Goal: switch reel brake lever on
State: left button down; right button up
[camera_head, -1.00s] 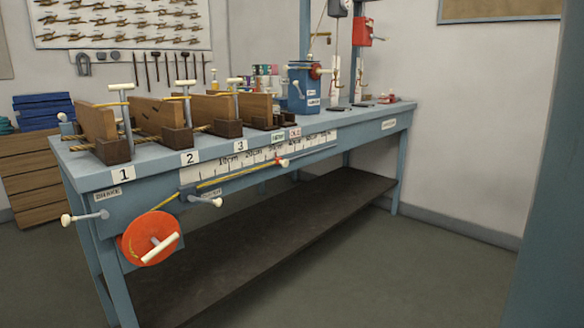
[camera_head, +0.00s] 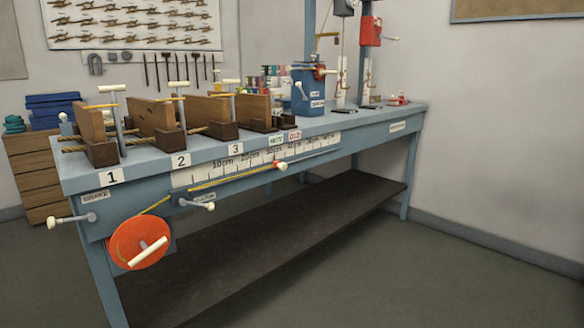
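The lever under the BRAKE label (camera_head: 95,197) is a grey rod with a white knob, the brake lever (camera_head: 74,219), on the bench's front left. It points left, nearly level, with its knob past the bench edge. The orange reel (camera_head: 140,242) with a white crank handle hangs just below and to the right. Yellow cord runs from the reel up to the right. A second white-knobbed lever (camera_head: 198,202) sits right of the reel under another label. Neither of my grippers is in view.
The blue workbench (camera_head: 290,148) carries numbered wooden clamps, a ruler strip and a blue box device (camera_head: 308,88). A dark lower shelf (camera_head: 270,235) runs beneath. A wooden drawer unit (camera_head: 34,172) stands behind at left. The floor in front is clear.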

aim_at(52, 223)
jog(key=u, duration=1.2)
